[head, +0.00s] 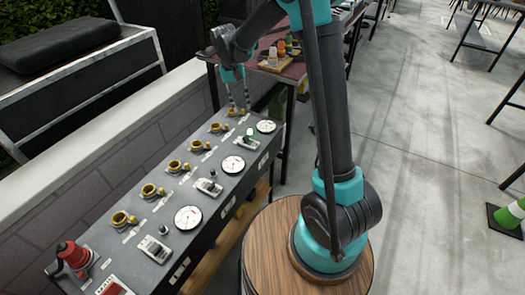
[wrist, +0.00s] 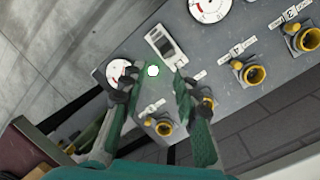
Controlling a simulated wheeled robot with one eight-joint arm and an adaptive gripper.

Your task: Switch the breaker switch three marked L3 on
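The grey control panel (head: 150,215) carries three small breaker units in a row: a near one (head: 155,249), a middle one (head: 208,187) and a far one (head: 246,144). I cannot read which is marked L3. My gripper (head: 237,108) hangs above the far end of the panel. Its fingers (wrist: 156,84) are apart with nothing held.
Several yellow sockets (head: 150,190) run along the panel's left side, and round dials (head: 188,217) along its right. A red plug-like part (head: 75,255) stands at the near end. A table with bottles (head: 275,62) stands behind the panel. Open floor (head: 420,150) lies to the right.

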